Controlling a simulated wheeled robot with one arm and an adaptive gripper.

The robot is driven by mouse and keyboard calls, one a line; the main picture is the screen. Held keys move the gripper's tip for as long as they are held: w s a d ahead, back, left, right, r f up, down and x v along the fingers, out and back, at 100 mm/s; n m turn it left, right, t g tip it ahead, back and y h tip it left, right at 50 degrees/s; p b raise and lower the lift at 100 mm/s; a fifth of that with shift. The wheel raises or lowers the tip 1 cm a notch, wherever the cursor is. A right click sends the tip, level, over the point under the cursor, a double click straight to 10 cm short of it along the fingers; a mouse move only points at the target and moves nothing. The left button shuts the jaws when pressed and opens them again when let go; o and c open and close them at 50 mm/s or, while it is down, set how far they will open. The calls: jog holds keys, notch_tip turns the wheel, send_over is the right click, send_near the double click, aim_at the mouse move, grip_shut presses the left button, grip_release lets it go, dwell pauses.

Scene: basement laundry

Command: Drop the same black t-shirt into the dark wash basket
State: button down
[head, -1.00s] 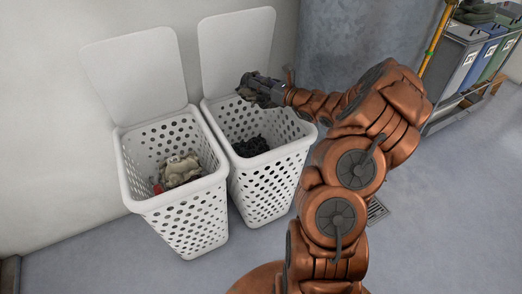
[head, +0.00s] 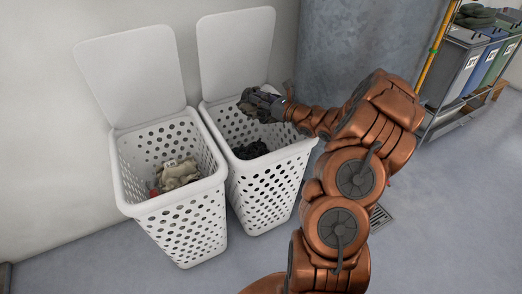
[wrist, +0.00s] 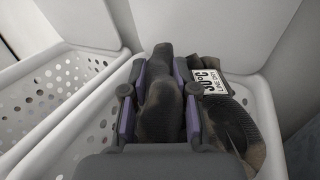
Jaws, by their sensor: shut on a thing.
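My gripper (head: 262,104) is shut on a bunched dark grey-brown garment (wrist: 160,110), at the upper part of the right basket's opening. The held garment's underside is hidden in both views.
The left white basket (head: 182,222) stands beside it, holding light beige cloth (head: 177,174). Both lids are raised, the left lid (head: 130,75) and the right lid (head: 236,52). A rack of coloured bins (head: 475,65) stands at the right. The floor in front is clear.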

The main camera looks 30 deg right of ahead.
jog(key=c, duration=0.8)
grip_release()
jog(key=v, duration=1.2)
